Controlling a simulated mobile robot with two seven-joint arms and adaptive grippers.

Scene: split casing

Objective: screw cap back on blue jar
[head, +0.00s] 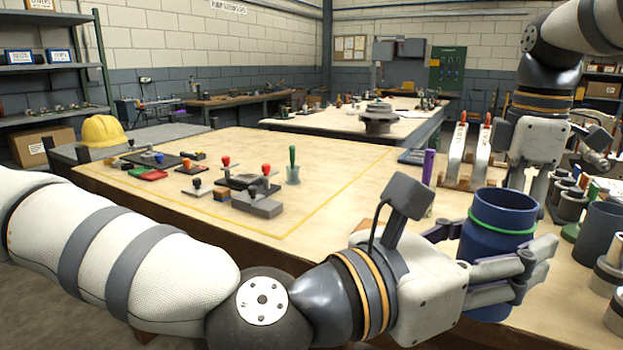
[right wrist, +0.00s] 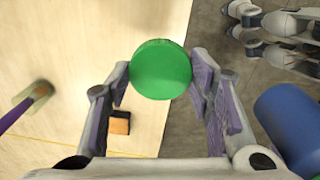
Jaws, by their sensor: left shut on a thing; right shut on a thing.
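The blue jar (head: 500,215) stands upright, open at the top, with a green band around its upper part. My left gripper (head: 512,268) is shut around the jar's body; the jar also shows at the right edge in the right wrist view (right wrist: 288,125). The round green cap (right wrist: 160,69) is between the fingers of my right gripper (right wrist: 161,88), which is shut on it. In the head view my right wrist is behind the jar, with its fingers partly hidden and the cap not visible. The cap is apart from the jar.
A purple tool (head: 428,167) and upright white holders (head: 455,150) stand behind the jar. Grey cylinders (head: 600,232) crowd the right side. The table's middle has free room.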

